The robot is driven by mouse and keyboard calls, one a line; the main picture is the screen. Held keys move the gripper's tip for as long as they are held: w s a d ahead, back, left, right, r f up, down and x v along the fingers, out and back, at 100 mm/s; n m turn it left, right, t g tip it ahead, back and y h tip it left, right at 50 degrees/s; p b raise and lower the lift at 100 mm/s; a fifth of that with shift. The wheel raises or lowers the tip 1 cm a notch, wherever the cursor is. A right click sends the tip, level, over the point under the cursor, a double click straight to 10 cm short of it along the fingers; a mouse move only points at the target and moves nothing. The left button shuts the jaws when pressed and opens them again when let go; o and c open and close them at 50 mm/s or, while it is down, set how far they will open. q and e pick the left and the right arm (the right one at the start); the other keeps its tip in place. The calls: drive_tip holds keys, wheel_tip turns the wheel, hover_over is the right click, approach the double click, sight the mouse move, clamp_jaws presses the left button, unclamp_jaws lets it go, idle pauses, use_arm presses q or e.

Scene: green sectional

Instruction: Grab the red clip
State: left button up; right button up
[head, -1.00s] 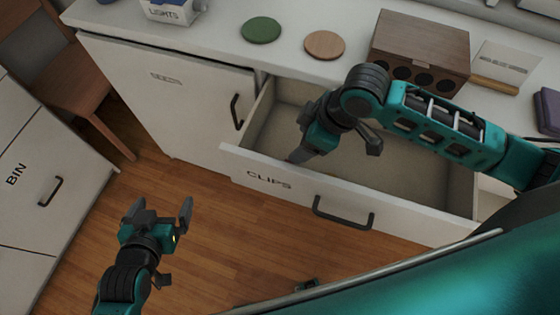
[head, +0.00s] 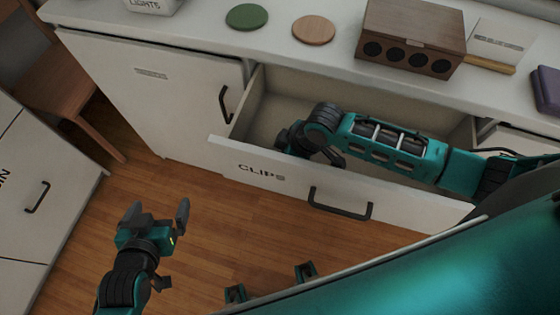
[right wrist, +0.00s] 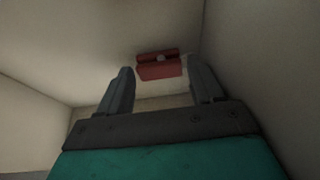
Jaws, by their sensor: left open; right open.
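The red clip (right wrist: 158,66) lies on the drawer floor in the right wrist view, beyond and between my right gripper's fingertips. My right gripper (right wrist: 158,80) is open with nothing between its fingers. In the head view my right arm reaches down into the open drawer marked CLIPS (head: 262,173), and its fingertips are hidden behind the drawer front. The clip is not visible in the head view. My left gripper (head: 156,212) is open and empty above the wooden floor, in front of the cabinet.
The drawer walls stand close around my right gripper. On the counter are a green disc (head: 247,17), a wooden disc (head: 314,30) and a wooden box with round holes (head: 410,40). A cabinet (head: 45,165) stands at the left, with a brown chair (head: 75,85) behind it.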

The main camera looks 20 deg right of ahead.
drive_tip(key=shift+w+a+f, duration=0.1)
drive_tip(key=shift+a+f, duration=0.05)
drive_tip(key=shift+f, duration=0.1)
drive_tip(key=shift+c, duration=0.4)
drive_tip(key=c, duration=0.7)
